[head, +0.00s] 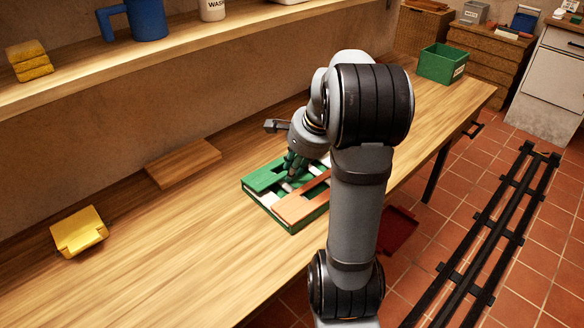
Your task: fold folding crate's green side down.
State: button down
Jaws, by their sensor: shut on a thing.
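The folding crate (262,204) lies low on the wooden bench, in the middle of the head view, partly hidden by my arm. Its green side (263,178) is at the back left and looks flat or nearly flat over the crate. Its orange side (296,207) lies flat at the front. Pale parts show between the two. My gripper (291,177) points down at the green side's right part, with its fingers shut on it. The fingertips are small and dark here, so the exact grip is hard to see. The crate's right end is hidden behind my arm.
A wooden board (183,163) lies behind the crate against the wall. A yellow holder (79,232) stands at the left. A green bin (442,64) stands at the bench's far end. A shelf (190,50) runs above.

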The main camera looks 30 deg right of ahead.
jog(key=shift+s+f, duration=0.1)
jog(key=shift+f, duration=0.2)
dwell(0.4)
jog(key=c, duration=2.3)
grip_release()
jog(key=o, duration=0.4)
jog(key=shift+o, duration=0.7)
jog(key=v, duration=1.2)
jog(key=x, duration=1.2)
jog(key=shift+r, duration=0.15)
